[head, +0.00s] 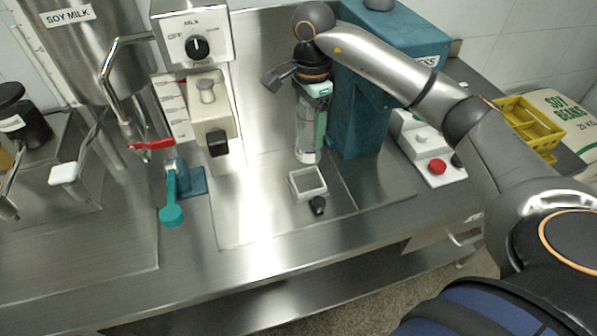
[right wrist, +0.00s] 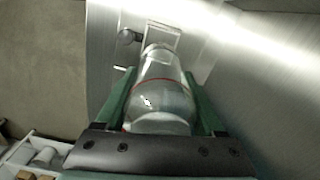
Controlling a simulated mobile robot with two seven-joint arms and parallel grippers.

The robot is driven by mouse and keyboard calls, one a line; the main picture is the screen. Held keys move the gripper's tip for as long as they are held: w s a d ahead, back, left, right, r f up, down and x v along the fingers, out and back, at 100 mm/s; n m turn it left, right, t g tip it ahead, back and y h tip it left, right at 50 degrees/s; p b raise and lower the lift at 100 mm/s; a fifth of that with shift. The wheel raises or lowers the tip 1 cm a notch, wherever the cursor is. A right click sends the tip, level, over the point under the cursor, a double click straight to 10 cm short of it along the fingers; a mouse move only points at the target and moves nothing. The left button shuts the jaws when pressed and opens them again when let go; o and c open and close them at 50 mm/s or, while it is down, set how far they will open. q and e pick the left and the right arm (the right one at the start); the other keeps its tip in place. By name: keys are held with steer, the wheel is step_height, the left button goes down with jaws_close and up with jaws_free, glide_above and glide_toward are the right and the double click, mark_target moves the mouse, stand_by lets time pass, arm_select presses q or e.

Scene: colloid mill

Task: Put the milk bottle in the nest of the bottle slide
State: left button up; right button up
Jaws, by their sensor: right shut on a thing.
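The clear milk bottle (head: 304,140) hangs roughly upright in my right gripper (head: 313,118), which is shut on it with green fingers on either side. In the right wrist view the bottle (right wrist: 160,95) sits between both fingers, with a red line round it. The nest of the bottle slide (head: 296,193) is a small white square frame on the steel bench, just in front of and below the bottle. It also shows in the right wrist view (right wrist: 176,38), partly hidden by the bottle's far end. The gap between them is hard to judge. My left gripper is not in view.
A black knob (head: 318,205) sits at the nest's front. The teal press (head: 362,110) stands close right of the bottle, and the milk dispenser (head: 212,115) stands left. A teal handle (head: 172,205) is farther left. The bench front is clear.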

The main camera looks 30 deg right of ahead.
mark_target(309, 158)
step_height(309, 158, down, 5)
steer(key=shift+s+f, duration=0.1)
steer(key=shift+s, duration=0.05)
step_height(309, 158, down, 5)
steer(key=b, duration=0.3)
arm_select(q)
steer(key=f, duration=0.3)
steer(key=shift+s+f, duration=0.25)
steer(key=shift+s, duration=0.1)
arm_select(e)
steer(key=shift+r, duration=0.2)
steer(key=shift+f, duration=0.1)
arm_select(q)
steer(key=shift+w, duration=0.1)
arm_select(e)
steer(key=o, duration=1.3)
steer(key=shift+r, duration=0.3)
arm_select(q)
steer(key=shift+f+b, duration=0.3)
steer(key=shift+b, duration=0.2)
arm_select(e)
step_height(309, 158, up, 7)
steer(key=shift+r, duration=0.1)
